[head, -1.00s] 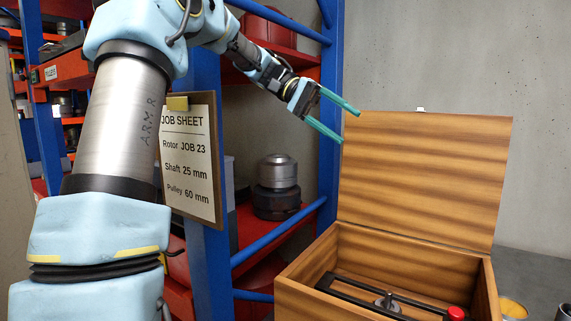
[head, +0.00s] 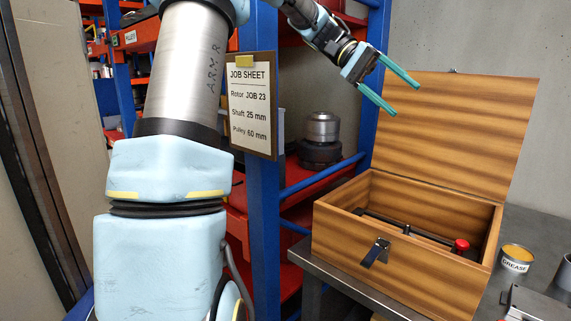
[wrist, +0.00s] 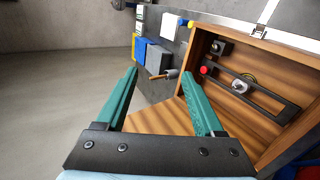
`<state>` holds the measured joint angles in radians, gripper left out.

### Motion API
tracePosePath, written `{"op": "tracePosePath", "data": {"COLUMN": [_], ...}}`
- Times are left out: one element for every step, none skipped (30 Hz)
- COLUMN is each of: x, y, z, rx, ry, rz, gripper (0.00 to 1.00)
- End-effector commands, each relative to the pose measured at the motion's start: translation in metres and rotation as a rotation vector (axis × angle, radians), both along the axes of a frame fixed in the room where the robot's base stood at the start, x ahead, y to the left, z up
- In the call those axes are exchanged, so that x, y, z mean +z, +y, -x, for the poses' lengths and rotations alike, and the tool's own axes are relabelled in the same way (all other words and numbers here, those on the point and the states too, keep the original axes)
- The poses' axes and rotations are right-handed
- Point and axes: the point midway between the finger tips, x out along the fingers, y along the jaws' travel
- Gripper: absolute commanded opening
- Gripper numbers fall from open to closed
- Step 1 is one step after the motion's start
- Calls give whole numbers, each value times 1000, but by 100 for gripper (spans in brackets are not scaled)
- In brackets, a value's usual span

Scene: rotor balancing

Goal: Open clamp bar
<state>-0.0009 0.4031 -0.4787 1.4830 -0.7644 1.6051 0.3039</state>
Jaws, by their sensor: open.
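The clamp bar is a black bar assembly (head: 418,230) inside the open wooden box (head: 345,229). Its red knob (head: 461,245) shows near the box's right end. In the wrist view the dark bar (wrist: 262,96) lies along the box interior, with the red knob (wrist: 204,70) at one end and a metal hub beside it. The box's front wall hides much of the bar in the head view. My gripper (head: 406,100) is open and empty, apart from the bar. Its green fingers (wrist: 159,73) also show in the wrist view.
The upright lid (head: 460,130) stands behind the box, which has a front latch (head: 376,252). A grease tin (head: 516,257) stands right of it on the grey bench (head: 345,286). A blue shelf post with a job sheet (head: 249,105) stands left, with red shelves behind.

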Motion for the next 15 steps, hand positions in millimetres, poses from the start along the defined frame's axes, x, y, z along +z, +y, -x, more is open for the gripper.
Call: {"op": "tracePosePath", "data": {"x": [-8,-12,-19,-24,-30,-38,-45,-51,-62,-70,-78,-89,-98,-107,-120], "y": [2,4,6,8,10,13,16,19,25,29,34,42,48,55,65], "z": [0,0,-1,-1,-2,-2,-2,-2,-3,-3,-3,-4,-3,-3,-2], "rx": [16,27,42,53,68,85,101,115,137,155,173,198,218,236,264], "ry": [-4,-8,-14,-17,-22,-28,-35,-40,-50,-58,-68,-80,-90,-102,-119], "rz": [-22,-38,-58,-73,-90,-116,-135,-156,-187,-211,-235,-271,-298,-327,-367], "gripper": [70,70,70,70,70,70,70,70,70,70,70,70,70,70,70]}}
